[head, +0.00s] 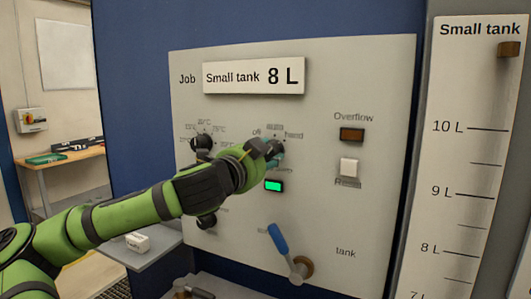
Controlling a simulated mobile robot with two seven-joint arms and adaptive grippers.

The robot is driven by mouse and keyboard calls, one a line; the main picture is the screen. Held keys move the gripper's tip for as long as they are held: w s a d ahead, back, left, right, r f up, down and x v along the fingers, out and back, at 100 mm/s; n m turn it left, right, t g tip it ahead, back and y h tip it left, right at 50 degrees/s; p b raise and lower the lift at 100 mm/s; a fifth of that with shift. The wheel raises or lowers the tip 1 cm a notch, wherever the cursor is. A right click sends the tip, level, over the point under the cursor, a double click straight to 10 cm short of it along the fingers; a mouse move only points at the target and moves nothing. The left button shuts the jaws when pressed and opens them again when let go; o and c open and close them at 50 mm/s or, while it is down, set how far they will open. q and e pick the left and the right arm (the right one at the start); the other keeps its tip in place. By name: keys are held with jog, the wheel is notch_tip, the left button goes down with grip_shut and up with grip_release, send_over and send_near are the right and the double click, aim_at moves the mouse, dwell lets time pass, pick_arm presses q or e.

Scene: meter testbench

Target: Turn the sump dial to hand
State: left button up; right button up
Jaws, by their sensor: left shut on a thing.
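The sump dial (277,147) is on the grey panel, with small "off", "auto" and "hand" labels around its top. My left gripper (272,152) reaches in from the left and is shut on the dial. Gripper and wrist cover most of the dial, so I cannot tell which label it points at. A green lit lamp (273,186) shows just below it. My right gripper is not in view.
A temperature dial (202,143) is left of my gripper, and another dark knob (207,220) is below my forearm. An Overflow lamp (352,134), a white button (348,167) and a blue-handled valve (280,242) are to the right. The tank scale (470,150) stands far right.

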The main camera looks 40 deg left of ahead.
pick_arm(q)
jog(key=shift+f+m, duration=0.2)
jog(key=shift+m, duration=0.7)
jog(key=shift+a, duration=0.1)
jog(key=o, duration=1.1)
jog(key=shift+o, duration=0.2)
jog(key=shift+a, duration=0.15)
jog(key=shift+r, duration=0.1)
jog(key=v, duration=0.7)
jog(key=shift+s, duration=0.25)
